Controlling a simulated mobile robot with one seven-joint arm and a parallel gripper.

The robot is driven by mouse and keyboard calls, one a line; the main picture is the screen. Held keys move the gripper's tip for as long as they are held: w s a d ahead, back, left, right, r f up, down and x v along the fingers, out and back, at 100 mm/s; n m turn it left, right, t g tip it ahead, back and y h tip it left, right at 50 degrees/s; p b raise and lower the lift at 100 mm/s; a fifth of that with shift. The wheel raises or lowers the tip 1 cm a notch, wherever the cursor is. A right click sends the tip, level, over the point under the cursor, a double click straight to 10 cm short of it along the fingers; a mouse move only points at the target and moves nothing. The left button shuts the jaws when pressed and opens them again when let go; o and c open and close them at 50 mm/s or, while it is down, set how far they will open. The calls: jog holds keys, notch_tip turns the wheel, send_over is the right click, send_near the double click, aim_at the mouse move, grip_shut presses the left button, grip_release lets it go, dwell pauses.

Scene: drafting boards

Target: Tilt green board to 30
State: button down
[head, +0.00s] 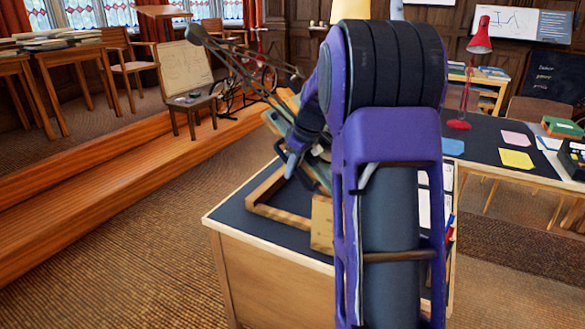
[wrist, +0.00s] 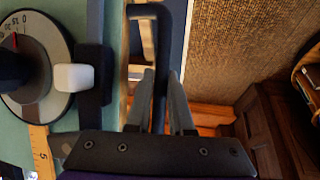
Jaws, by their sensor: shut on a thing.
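The green board (wrist: 112,50) fills the left of the wrist view. In the head view part of it (head: 277,121) shows above the wooden frame (head: 272,212), partly hidden by my arm. A round dial (wrist: 48,95) on its side has a scale with 0, 15 and 30, and a red mark near the low numbers; the exact reading is unclear. A white-tipped lever (wrist: 75,77) sits beside the dial. My gripper (wrist: 161,78) is shut on a dark bent handle (wrist: 152,10) at the board's edge; it also shows in the head view (head: 288,160).
The frame stands on a dark-topped desk (head: 232,215). A yellow ruler (wrist: 41,150) lies near the dial. A desk lamp arm (head: 240,70) reaches across behind. A second desk (head: 485,150) with papers and a red lamp (head: 480,35) is at right. Carpet at left is clear.

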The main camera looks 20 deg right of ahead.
jog(key=shift+w+a+p, duration=0.1)
jog(key=shift+p, duration=0.2)
jog(key=w+a+f+g+h+p, duration=0.1)
jog(key=w+a+f+g+p, duration=0.1)
jog(key=f, duration=0.4)
jog(key=shift+w+a+h+p, duration=0.4)
jog(key=shift+w+p, duration=0.5)
jog(key=shift+p, duration=0.25)
jog(key=c, duration=0.8)
grip_release()
jog(key=p+v, duration=0.1)
jog(key=v, duration=1.6)
jog(key=shift+w+r+p, duration=0.15)
jog(key=shift+r+p, duration=0.15)
